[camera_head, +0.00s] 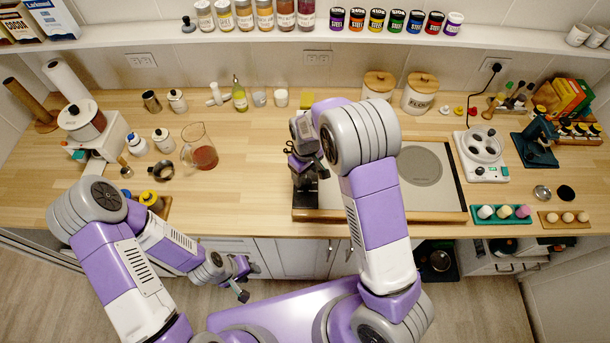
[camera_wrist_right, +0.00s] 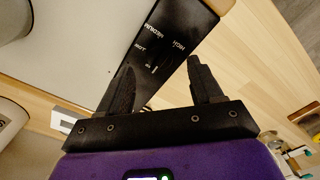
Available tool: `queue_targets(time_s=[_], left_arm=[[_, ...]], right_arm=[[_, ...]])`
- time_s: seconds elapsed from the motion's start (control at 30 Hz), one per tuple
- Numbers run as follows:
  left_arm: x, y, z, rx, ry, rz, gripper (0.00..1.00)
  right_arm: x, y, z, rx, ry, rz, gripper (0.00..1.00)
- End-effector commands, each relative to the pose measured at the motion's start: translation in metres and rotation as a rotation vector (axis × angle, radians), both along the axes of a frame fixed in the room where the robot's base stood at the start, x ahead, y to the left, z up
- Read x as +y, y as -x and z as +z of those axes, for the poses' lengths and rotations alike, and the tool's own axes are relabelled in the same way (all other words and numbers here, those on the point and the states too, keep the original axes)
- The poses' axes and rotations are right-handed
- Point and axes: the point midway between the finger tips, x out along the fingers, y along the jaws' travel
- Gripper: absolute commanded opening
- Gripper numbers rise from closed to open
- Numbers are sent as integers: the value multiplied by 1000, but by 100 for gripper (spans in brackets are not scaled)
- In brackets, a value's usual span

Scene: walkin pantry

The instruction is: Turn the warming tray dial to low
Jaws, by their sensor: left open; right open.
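The warming tray (camera_head: 445,215) is a wood-framed tray with a pale top on the counter, and a grey round plate lies on it. My right gripper (camera_head: 305,172) is at the tray's left end, over the dark panel. In the wrist view its fingers (camera_wrist_right: 162,65) are apart, pointing at the panel with a small white mark between them. I cannot make out the dial or its setting clearly. My left gripper (camera_head: 243,281) is open and empty, low before the counter front.
A glass jug (camera_head: 200,155) and several small bottles stand left of the tray. A white hot plate (camera_head: 482,150) and a teal tray (camera_head: 480,214) are to its right. Canisters (camera_head: 420,95) stand behind it. The counter between jug and tray is clear.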

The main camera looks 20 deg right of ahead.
Motion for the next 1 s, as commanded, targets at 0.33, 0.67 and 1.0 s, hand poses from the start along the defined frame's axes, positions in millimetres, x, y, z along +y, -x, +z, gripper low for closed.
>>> queue_targets(time_s=[0.33,0.67,1.0], left_arm=[[0,0,1,-1,0,0,42],[0,0,1,-1,0,0,42],[0,0,1,-1,0,0,42]], right_arm=[[0,0,-39,1,0,-1,65],[0,0,-40,0,0,0,56],[0,0,-40,0,0,-1,9]])
